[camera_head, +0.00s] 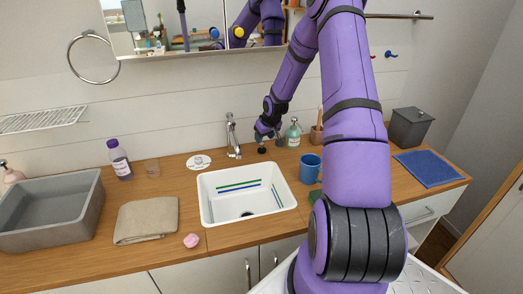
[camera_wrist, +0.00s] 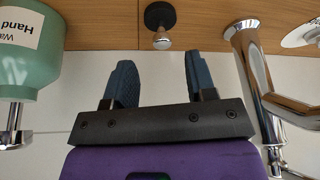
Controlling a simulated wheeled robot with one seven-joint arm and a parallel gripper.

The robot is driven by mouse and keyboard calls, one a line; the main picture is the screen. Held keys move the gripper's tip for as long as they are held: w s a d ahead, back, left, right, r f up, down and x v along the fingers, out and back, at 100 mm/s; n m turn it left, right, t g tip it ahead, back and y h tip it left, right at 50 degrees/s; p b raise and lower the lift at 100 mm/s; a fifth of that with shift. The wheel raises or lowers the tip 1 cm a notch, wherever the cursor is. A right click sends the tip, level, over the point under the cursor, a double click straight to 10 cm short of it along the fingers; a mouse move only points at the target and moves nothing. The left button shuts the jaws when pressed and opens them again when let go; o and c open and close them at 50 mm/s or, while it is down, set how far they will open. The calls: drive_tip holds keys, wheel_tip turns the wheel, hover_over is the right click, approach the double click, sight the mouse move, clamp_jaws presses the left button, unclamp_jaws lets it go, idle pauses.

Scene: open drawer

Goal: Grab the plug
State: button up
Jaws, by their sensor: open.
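The plug (camera_head: 262,150) is a small black piece on the wooden counter, behind the sink and right of the tap. In the wrist view the plug (camera_wrist: 160,16) shows a round black base and a shiny metal knob at the top middle. My gripper (camera_head: 266,133) is just above and behind it in the head view. In the wrist view my gripper (camera_wrist: 164,72) has its two dark blue fingers apart with nothing between them. The plug lies beyond the fingertips, roughly in line with the gap, apart from both.
The chrome tap (camera_head: 232,137) stands left of my gripper, close by in the wrist view (camera_wrist: 262,85). A green soap bottle (camera_head: 293,135) stands on the right. The white sink (camera_head: 240,203) is in front. A blue mug (camera_head: 310,168) stands beside the sink.

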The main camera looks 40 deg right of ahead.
drive_tip(key=x, duration=0.5)
drive_tip(key=shift+s+a+f, duration=0.1)
drive_tip(key=shift+s+a, duration=0.1)
drive_tip(key=shift+a, duration=0.05)
clamp_jaws()
